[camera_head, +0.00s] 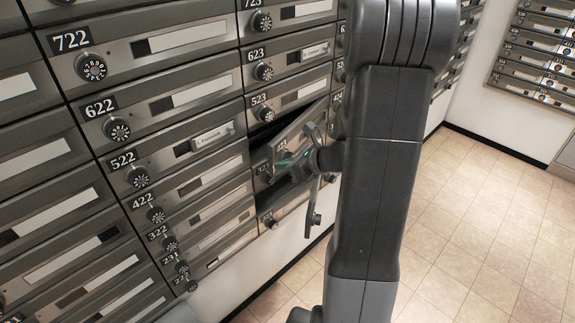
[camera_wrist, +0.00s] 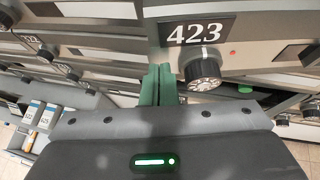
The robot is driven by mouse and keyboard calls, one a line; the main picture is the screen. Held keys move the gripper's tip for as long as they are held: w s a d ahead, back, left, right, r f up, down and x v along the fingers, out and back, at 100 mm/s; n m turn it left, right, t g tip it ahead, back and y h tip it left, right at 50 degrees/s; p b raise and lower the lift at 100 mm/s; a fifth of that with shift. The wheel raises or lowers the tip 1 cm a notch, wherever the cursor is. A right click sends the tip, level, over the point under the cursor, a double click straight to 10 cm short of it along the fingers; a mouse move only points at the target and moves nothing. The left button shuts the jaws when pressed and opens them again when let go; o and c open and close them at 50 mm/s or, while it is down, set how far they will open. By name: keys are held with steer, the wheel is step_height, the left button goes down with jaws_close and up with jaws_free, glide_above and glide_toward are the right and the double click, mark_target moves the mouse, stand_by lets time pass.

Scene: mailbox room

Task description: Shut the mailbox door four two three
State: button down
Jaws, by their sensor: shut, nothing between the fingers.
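The mailbox door 423 (camera_head: 301,131) stands partly open, tilted out from the cabinet below door 523, with a dark gap behind it. In the wrist view its front fills the upper right, with the 423 number plate (camera_wrist: 201,31) and a black dial with a silvery face (camera_wrist: 203,70). My gripper (camera_head: 287,164) is at the door in the head view, partly hidden by my arm. In the wrist view my gripper's green fingers (camera_wrist: 158,82) are together and empty, just left of the dial. I cannot tell whether they touch the door.
Closed numbered mailboxes surround it: 523 (camera_head: 290,96) above, 522 (camera_head: 185,145) and 422 (camera_head: 200,182) to the left. Another mailbox bank (camera_head: 535,60) is on the far right wall. The tiled floor (camera_head: 480,220) is clear on the right.

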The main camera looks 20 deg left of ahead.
steer(key=w+a+m+t+h+b, duration=0.1)
steer(key=a+m+t, duration=0.3)
steer(key=a, duration=0.4)
steer(key=shift+w+a+r+m+t+b, duration=0.25)
steer(key=shift+a+m+t+b, duration=0.1)
steer(key=shift+b, duration=0.45)
